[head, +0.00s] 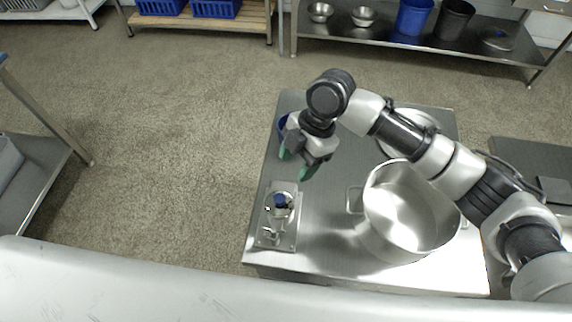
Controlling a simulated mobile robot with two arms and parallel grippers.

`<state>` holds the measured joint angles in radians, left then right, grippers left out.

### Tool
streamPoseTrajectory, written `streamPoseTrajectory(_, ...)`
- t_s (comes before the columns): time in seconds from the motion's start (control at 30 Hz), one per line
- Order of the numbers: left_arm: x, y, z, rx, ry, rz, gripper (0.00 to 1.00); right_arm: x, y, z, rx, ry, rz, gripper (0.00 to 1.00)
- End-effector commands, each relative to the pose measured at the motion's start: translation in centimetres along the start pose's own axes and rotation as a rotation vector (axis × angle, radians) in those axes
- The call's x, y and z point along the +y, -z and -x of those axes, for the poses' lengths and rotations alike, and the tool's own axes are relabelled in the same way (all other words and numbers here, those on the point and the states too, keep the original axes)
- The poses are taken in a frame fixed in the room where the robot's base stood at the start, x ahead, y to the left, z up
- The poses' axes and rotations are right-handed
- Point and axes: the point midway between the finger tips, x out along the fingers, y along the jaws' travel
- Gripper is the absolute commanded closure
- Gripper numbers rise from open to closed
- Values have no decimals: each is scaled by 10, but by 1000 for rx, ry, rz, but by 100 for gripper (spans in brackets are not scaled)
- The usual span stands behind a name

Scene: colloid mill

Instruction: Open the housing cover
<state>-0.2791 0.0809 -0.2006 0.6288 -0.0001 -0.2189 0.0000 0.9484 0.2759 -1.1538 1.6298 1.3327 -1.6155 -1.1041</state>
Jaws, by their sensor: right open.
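A small metal device (278,228) with a blue knob (280,200) on top stands on a metal plate at the left front of the steel table (335,215). I take it for the mill, but I cannot make out which part is the housing cover. My right gripper (297,164), with green fingertips, is open and empty. It hangs above the table's left side, behind the device in the picture and apart from it. My left gripper is not in view.
A large steel pot (385,240) with side handles stands right of the device. Behind it, a round metal vessel (424,121) is partly hidden by my right arm. A blue item (283,123) shows partly behind my gripper. Open floor lies left of the table.

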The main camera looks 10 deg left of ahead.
Motion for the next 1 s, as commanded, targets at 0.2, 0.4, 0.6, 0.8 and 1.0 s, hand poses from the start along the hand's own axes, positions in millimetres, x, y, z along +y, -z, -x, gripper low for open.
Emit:
streamPoseTrajectory(0.2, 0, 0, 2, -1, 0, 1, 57, 0, -1, -10, -1, 12, 11, 45)
streamPoseTrajectory(0.4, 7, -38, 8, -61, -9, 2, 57, 0, -1, -46, -2, 11, 10, 45)
streamPoseTrajectory(0.6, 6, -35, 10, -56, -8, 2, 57, 0, 0, -82, -2, 10, 11, 45)
streamPoseTrajectory(0.8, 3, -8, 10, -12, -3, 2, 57, 0, -1, -102, -2, 9, 11, 45)
streamPoseTrajectory(1.0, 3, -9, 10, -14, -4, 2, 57, 0, -1, -106, -3, 7, 11, 45)
